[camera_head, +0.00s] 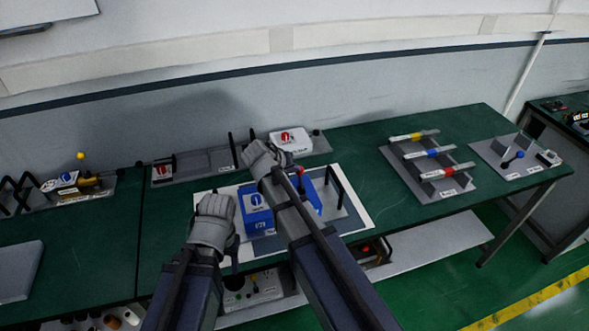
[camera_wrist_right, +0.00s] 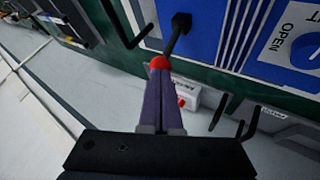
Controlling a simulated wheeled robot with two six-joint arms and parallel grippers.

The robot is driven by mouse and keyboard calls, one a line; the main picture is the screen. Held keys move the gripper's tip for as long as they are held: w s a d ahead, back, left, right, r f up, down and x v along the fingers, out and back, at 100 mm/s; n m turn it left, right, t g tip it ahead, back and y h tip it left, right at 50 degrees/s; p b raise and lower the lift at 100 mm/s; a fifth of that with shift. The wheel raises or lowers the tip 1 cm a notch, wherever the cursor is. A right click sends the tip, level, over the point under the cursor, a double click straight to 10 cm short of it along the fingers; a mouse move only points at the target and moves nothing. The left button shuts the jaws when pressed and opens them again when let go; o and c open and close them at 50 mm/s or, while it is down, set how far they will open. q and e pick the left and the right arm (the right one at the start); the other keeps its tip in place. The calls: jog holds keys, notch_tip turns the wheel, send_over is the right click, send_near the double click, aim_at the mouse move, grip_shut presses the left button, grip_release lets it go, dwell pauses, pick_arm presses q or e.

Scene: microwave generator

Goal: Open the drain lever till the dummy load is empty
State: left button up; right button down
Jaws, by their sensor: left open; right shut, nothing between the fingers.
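The blue unit (camera_head: 254,217), which I take for the dummy load, stands on a white-edged board on the green bench, partly hidden by my right arm. In the right wrist view a black lever (camera_wrist_right: 176,36) with a red ball knob (camera_wrist_right: 159,63) sticks out of its blue panel (camera_wrist_right: 207,30). The knob also shows in the head view (camera_head: 300,170). My right gripper (camera_wrist_right: 160,78) is shut and empty, its fingertips at the knob; I cannot tell whether they touch it. My left gripper (camera_head: 234,256) is open near the bench's front edge; its fingers are hard to make out.
A white box with a red dial (camera_head: 290,140) stands behind the unit. A rack with yellow, blue and red handled parts (camera_head: 430,155) is at right. Bare bench lies between the unit and rack.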

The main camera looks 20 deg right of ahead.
pick_arm(q)
jog(key=shift+f, duration=0.15)
pick_arm(e)
jog(key=shift+w+f, duration=0.15)
jog(key=shift+w, duration=0.7)
jog(key=shift+s, duration=0.15)
jog(key=shift+s, duration=0.7)
